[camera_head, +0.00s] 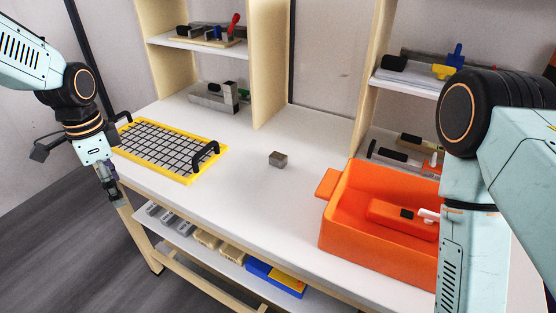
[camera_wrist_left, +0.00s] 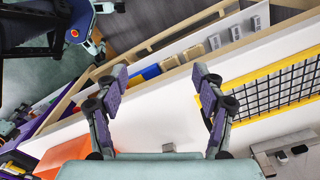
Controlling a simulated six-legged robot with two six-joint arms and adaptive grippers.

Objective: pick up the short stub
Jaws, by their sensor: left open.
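The short stub (camera_head: 278,159) is a small grey-brown block. It lies alone on the white bench top near the middle of the head view, between the yellow-framed rack and the orange bin.
The yellow-framed grid rack (camera_head: 187,180) with black handles lies at the left of the bench. An orange bin (camera_head: 338,236) holding an orange item stands at the right. Shelves (camera_head: 200,46) with tools rise behind. The bench around the stub is clear.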

